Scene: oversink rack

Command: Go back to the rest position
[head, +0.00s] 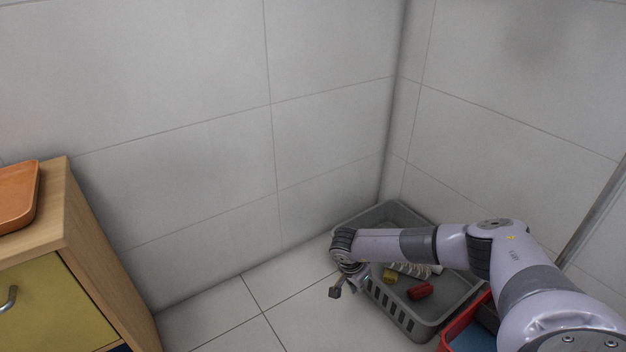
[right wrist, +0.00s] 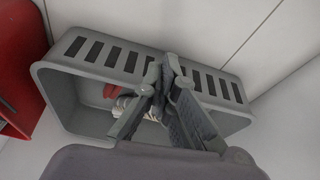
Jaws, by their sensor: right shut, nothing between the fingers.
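My right arm reaches in from the lower right in the head view. Its gripper (head: 350,281) hangs over the left edge of a grey basket, shut and empty. In the right wrist view the same gripper (right wrist: 166,75) shows its fingers together in front of the basket. My left gripper is in neither view.
The grey basket (head: 391,311) stands on the tiled floor in the corner, holding a red block (head: 420,291), a yellow block (head: 390,275) and a white ribbed thing (head: 412,268). A red bin (head: 452,330) is beside it. A wooden cabinet (head: 95,250) with an orange tray (head: 17,193) stands left.

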